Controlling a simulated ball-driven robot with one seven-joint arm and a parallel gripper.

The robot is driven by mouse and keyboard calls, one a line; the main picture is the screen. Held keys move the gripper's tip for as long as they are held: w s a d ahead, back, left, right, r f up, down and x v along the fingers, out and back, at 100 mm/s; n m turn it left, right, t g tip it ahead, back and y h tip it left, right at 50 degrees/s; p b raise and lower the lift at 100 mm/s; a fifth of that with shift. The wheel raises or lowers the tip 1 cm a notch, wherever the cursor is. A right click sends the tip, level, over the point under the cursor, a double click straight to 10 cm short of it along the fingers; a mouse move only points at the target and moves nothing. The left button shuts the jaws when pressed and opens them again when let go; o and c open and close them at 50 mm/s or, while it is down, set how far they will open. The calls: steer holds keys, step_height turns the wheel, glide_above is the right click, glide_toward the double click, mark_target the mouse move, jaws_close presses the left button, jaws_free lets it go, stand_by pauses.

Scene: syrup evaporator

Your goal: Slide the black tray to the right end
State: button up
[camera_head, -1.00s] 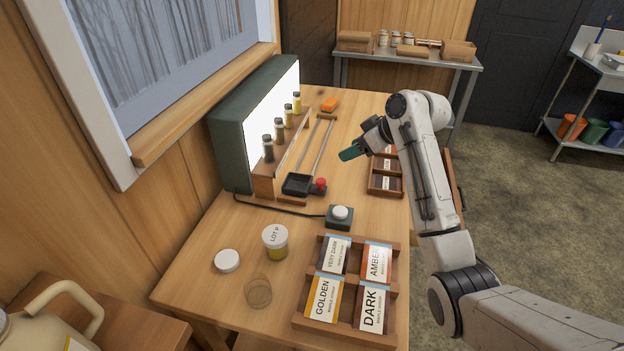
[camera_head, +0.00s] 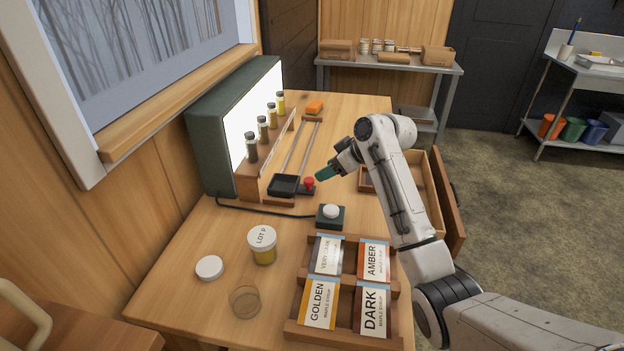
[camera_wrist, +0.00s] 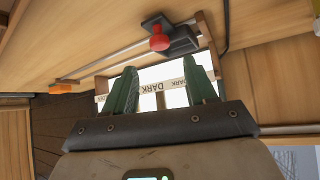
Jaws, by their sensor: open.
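The small black tray (camera_head: 285,186) sits on two thin metal rails (camera_head: 299,148), at their near end. A red knob (camera_head: 309,183) stands on a dark tab at the tray's right side. The tray (camera_wrist: 184,41) and red knob (camera_wrist: 158,38) also show at the top of the wrist view. My gripper (camera_head: 321,175) is just right of the knob in the head view and hides little of it. In the wrist view, my gripper (camera_wrist: 160,75) has its green fingers spread with nothing between them. The knob lies beyond the fingertips, apart from them.
A rack of vials (camera_head: 265,155) stands along the left of the rails, before a lit panel (camera_head: 258,95). An orange block (camera_head: 314,107) lies past the far rail end. A white-button box (camera_head: 330,217) is nearer. An open drawer (camera_head: 440,200) is behind my arm.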

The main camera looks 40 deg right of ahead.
mark_target(309, 180)
steer(key=x, duration=0.8)
steer(key=shift+c, duration=0.2)
jaws_close()
stand_by(0.4)
